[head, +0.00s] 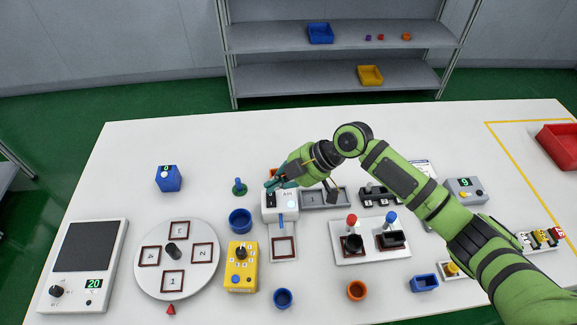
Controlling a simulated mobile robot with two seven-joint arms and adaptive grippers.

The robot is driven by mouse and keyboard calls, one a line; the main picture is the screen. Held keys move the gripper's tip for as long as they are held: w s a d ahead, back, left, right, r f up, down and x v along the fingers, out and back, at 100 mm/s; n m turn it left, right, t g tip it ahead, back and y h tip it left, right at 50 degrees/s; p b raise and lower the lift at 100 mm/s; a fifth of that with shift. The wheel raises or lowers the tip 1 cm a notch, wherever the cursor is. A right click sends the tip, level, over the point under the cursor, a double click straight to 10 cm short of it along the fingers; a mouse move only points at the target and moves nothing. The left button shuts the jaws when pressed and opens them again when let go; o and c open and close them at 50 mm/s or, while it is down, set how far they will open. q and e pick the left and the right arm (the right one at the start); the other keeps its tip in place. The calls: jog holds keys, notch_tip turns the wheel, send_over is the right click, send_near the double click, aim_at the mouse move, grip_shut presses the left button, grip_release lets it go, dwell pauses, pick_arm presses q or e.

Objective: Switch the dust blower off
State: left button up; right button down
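No label in the head view names the dust blower, so I cannot tell for certain which device it is. My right gripper (272,184) is at the back edge of a white box (281,216), which has a dark switch-like part, a small light and a blue strip on its front. The teal fingers point left and partly cover the box's back edge. I cannot tell whether they touch it, or whether they are open or shut. The switch position is too small to read. My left gripper is not in view.
A numbered turntable (150,282) lies left. A plate with red and blue levers (365,257) is right.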

aim_at(269, 195)
jog(key=shift+w+d+f, duration=0.15)
jog(key=shift+f, duration=1.2)
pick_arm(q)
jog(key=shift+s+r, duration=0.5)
pick_arm(e)
jog(key=shift+w+f+b, duration=0.2)
jog(key=shift+f+b, duration=0.5)
jog(key=shift+b, duration=0.4)
jog(key=shift+r, duration=0.25)
pick_arm(q)
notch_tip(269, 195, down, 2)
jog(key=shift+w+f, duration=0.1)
jog(key=shift+p, duration=0.3)
